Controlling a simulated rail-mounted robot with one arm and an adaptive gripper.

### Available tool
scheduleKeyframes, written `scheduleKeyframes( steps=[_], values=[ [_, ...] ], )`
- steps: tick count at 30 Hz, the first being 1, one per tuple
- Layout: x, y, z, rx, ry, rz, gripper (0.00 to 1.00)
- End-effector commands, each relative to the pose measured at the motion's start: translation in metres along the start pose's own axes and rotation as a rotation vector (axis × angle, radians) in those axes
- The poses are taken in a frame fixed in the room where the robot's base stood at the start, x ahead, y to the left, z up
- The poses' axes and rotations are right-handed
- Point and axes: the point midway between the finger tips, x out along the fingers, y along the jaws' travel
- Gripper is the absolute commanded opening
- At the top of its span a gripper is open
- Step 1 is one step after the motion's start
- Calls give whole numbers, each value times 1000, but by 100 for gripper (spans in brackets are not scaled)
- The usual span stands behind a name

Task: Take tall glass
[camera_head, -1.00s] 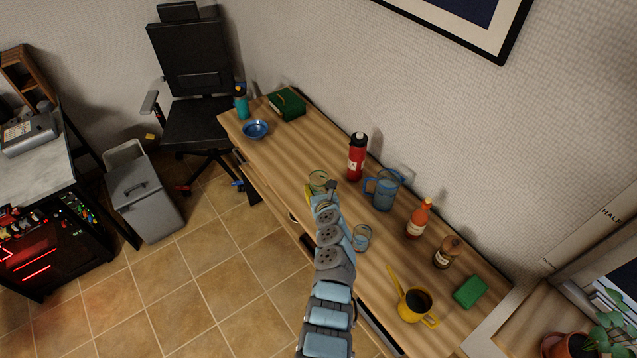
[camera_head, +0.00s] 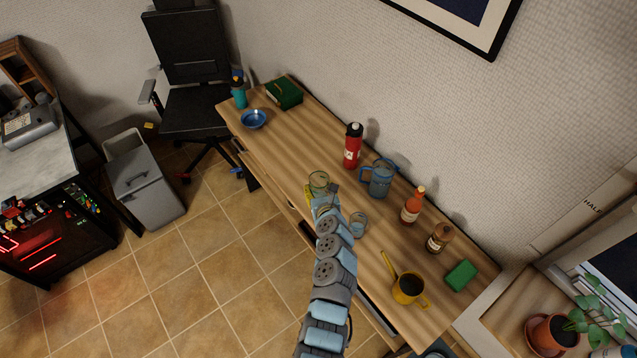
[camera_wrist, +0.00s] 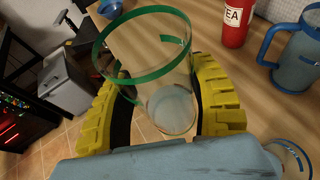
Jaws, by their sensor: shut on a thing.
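The tall glass (camera_wrist: 165,75) is clear with a green rim and stands out in the wrist view between the two yellow ribbed fingers of my gripper (camera_wrist: 165,105). The fingers are shut on it, one on each side. In the head view the glass (camera_head: 318,182) shows just beyond my gripper (camera_head: 318,197), over the front part of the wooden table (camera_head: 290,150). My wrist hides part of it there. I cannot tell whether its base touches the table.
A shorter glass (camera_head: 358,224) stands close to the right of my wrist. Behind are a red bottle (camera_head: 352,148), a blue pitcher (camera_head: 380,182), an orange sauce bottle (camera_head: 412,206) and a brown bottle (camera_head: 438,238). A yellow pot (camera_head: 408,288) is nearer. The table's left part is clear up to a blue bowl (camera_head: 254,119).

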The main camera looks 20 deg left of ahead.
Motion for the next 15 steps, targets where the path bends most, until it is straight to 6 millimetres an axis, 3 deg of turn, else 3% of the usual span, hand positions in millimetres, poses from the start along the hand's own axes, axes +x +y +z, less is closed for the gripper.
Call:
scheduleKeyframes(
  steps=[15],
  values=[
    [-26,1,3,-1,-3,-1,18]
  ],
)
